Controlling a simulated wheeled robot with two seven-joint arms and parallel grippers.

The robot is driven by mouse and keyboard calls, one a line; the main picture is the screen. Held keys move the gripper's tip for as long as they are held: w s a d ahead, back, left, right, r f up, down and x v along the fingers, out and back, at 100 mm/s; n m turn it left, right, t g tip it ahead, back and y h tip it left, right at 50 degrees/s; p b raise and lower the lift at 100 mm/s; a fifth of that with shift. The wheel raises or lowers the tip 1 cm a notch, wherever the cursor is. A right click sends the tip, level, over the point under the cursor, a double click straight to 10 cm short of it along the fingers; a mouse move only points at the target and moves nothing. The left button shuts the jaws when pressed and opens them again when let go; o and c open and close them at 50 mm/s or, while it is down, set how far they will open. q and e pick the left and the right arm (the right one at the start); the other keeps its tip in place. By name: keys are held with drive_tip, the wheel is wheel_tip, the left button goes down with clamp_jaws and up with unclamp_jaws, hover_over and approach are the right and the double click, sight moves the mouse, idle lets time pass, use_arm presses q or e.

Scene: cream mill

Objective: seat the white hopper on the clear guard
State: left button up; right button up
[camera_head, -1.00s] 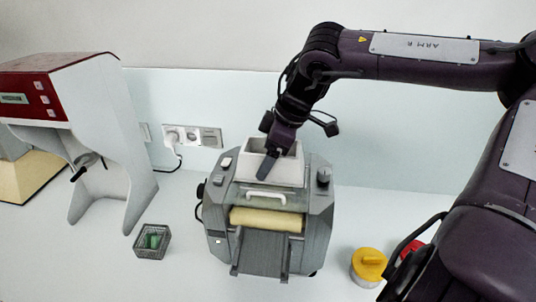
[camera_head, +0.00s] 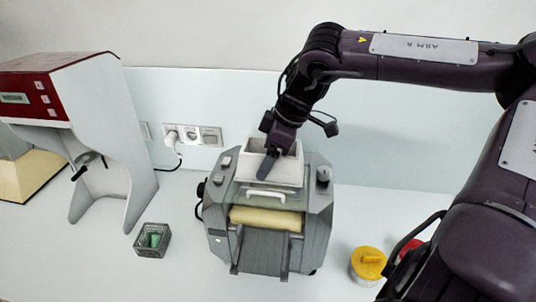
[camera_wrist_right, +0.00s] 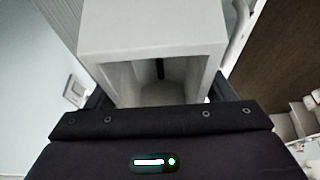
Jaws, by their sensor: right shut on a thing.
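The white hopper (camera_head: 286,170) is a box with an open top at the back of the grey mill (camera_head: 318,215), above the clear guard (camera_head: 262,203) with its white handle. My right gripper (camera_head: 268,165) reaches down from above and is shut on the hopper's wall. The hopper also fills the upper middle of the right wrist view (camera_wrist_right: 150,40), close to the gripper body. Whether its lower edge touches the guard cannot be told. My left gripper is not in view.
A red and white machine (camera_head: 110,140) stands at the left. A small grey basket (camera_head: 152,252) with green things sits before it. A yellow-lidded jar (camera_head: 368,264) and a red thing (camera_head: 410,247) are at right, near my arm. A cream roller (camera_head: 265,218) shows on the mill.

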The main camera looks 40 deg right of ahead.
drive_tip(key=shift+f, duration=0.65)
idle(1.3)
drive_tip(key=o, duration=1.1)
drive_tip(key=b+v, duration=0.2)
drive_tip(key=v, duration=0.5)
drive_tip(key=shift+s+r, duration=0.2)
drive_tip(key=shift+r, duration=0.15)
